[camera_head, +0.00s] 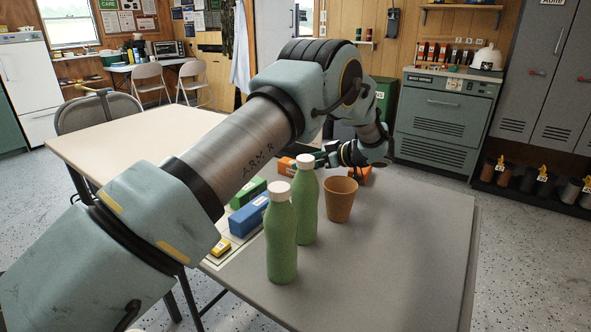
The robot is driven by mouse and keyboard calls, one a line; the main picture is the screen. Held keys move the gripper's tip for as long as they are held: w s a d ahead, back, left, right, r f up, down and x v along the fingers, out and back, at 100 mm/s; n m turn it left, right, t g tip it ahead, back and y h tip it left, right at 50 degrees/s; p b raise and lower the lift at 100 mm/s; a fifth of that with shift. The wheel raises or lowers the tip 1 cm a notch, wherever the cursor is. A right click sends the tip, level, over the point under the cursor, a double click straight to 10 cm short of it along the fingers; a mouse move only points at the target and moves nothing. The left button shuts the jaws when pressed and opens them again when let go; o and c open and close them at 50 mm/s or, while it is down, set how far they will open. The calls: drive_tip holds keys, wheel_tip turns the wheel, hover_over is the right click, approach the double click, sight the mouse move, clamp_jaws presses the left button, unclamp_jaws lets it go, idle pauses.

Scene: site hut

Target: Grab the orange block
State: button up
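An orange block (286,166) lies on the table, partly hidden behind a green bottle with a white cap (306,205). My gripper (318,156) is above the table, just right of the orange block and behind that bottle's cap. It points to the left. Its fingers are small, dark and partly covered, so I cannot tell whether they are open, shut or touching the block. Another orange thing (361,174) shows below my wrist, behind the brown cup; its shape is mostly hidden.
A second green bottle (281,240) stands nearer the camera. The brown cup (341,200) stands right of the bottles. A blue block (249,218), a green block (247,193) and a small yellow block (220,247) lie to the left. The grey table (400,260) is clear at front right.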

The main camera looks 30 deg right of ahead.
drive_tip(key=shift+s+a+f+p+x, duration=0.1)
drive_tip(key=shift+p+x, duration=0.15)
drive_tip(key=shift+x, duration=0.95)
drive_tip(key=shift+s+a+f+p+x, duration=0.1)
drive_tip(key=shift+f+p+x, duration=0.1)
drive_tip(key=shift+x, duration=0.95)
drive_tip(key=shift+r, duration=0.1)
clamp_jaws()
